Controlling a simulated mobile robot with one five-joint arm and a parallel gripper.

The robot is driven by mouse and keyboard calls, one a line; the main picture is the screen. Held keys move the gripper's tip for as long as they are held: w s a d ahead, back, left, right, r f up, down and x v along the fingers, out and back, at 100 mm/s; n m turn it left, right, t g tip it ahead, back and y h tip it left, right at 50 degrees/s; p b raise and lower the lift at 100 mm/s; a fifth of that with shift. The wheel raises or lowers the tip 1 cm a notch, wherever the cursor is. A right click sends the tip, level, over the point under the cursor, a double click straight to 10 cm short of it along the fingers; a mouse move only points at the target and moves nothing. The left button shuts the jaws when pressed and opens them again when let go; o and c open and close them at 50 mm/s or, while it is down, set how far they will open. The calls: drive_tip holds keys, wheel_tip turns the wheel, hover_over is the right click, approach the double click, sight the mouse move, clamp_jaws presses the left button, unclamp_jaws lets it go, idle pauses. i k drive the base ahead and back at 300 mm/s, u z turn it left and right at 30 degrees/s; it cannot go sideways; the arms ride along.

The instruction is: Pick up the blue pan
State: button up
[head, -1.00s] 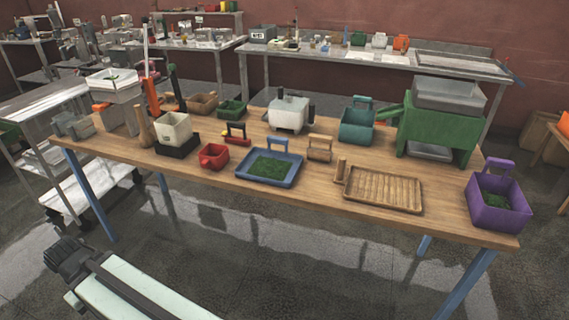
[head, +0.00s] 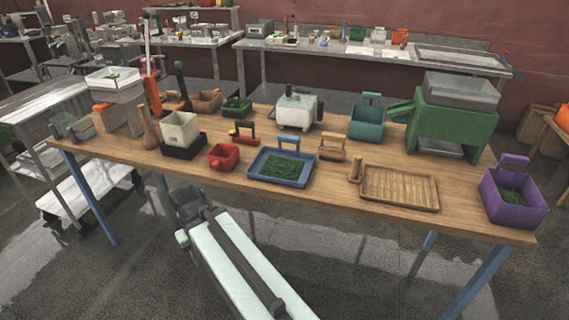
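The blue pan (head: 258,174) is a shallow tray with a raised blue handle at its back. It sits flat near the front edge of the wooden table, and green leafy material lies in it. My gripper (head: 187,203) is the dark end of my pale arm, low in front of the table. It is left of the pan, below the tabletop and apart from it. Its fingers cannot be made out, so I cannot tell whether it is open or shut.
On the wooden table (head: 320,188), a red scoop (head: 223,157) stands left of the pan. A small wooden-handled block (head: 332,149) and a ribbed wooden tray (head: 400,188) are to its right. A purple bin (head: 514,205) is at the right end. A teal scoop (head: 367,124) stands behind.

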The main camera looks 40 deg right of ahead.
sight(283, 166)
drive_tip(key=z, duration=0.1)
drive_tip(key=i, duration=1)
drive_tip(key=u, duration=0.05)
